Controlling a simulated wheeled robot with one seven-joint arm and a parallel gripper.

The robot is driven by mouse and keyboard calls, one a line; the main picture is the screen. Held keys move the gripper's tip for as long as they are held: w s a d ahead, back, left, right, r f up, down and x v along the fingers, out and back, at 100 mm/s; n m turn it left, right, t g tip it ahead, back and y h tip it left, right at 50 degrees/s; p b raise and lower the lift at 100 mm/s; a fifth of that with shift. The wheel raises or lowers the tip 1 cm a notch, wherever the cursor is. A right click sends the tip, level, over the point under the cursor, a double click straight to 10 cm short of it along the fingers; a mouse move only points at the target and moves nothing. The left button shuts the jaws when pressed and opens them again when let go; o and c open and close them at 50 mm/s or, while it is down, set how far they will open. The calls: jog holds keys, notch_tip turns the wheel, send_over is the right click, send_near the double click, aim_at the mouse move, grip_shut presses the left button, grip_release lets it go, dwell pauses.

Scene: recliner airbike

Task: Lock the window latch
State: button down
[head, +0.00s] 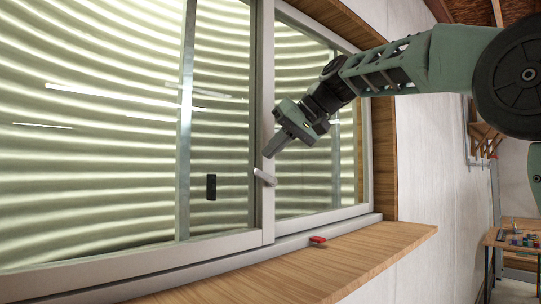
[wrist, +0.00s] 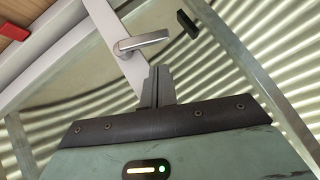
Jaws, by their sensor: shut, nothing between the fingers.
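The window latch (head: 264,177) is a small light-grey lever on the upright middle bar of the window. In the head view it lies tilted, its left end higher than its right. In the wrist view the latch (wrist: 141,42) shows as a metal handle lying across the bar, just beyond my fingertips. My gripper (head: 269,154) is a little above the latch, beside the middle bar. The wrist view shows my gripper (wrist: 156,70) with its fingers together and empty. A small gap seems to separate them from the latch; contact cannot be told for certain.
A small black block (head: 211,187) sits at the left pane, also seen in the wrist view (wrist: 187,24). A red object (head: 317,242) lies at the wooden sill (head: 350,262) below the window. A workbench (head: 515,247) stands far right. Corrugated sheeting shows behind the glass.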

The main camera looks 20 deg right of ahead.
aim_at(260, 175)
jog(key=shift+s+a+f, duration=0.2)
jog(key=shift+a+f, duration=0.05)
jog(key=shift+f, duration=0.4)
jog(key=shift+s+a+f, duration=0.15)
jog(key=shift+a+f, duration=0.05)
jog(key=shift+f, duration=0.4)
jog(key=shift+s+a+f+n+h+b, duration=0.15)
jog(key=shift+a+f+h+b, duration=0.15)
jog(key=shift+f+b, duration=0.15)
jog(key=shift+s+a+f+n+h+b, duration=0.15)
jog(key=shift+a+f+h+b, duration=0.1)
jog(key=shift+f+b, duration=0.2)
jog(key=shift+a, duration=0.1)
jog(key=shift+f, duration=0.1)
